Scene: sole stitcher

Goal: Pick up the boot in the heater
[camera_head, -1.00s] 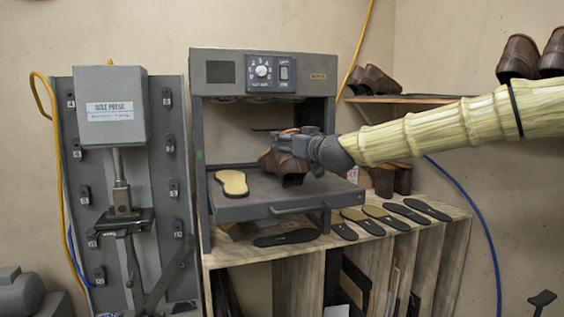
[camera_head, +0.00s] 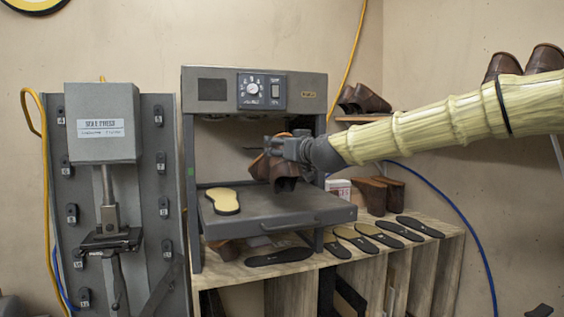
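The brown boot (camera_head: 272,170) is in the heater (camera_head: 255,90), the grey open-front machine with a dial. It hangs a little above the heater's tray (camera_head: 290,210), toe end low and tilted. My gripper (camera_head: 283,148) comes in from the right and is closed around the boot's upper part. The fingers partly hide the boot top. A tan sole (camera_head: 223,200) lies on the left of the tray, apart from the boot.
The sole press (camera_head: 104,130) stands to the left of the heater. Several dark insoles (camera_head: 352,237) lie on the wooden shelf top. More brown boots (camera_head: 378,195) stand right of the heater, and others sit on wall shelves. Yellow and blue hoses run along the walls.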

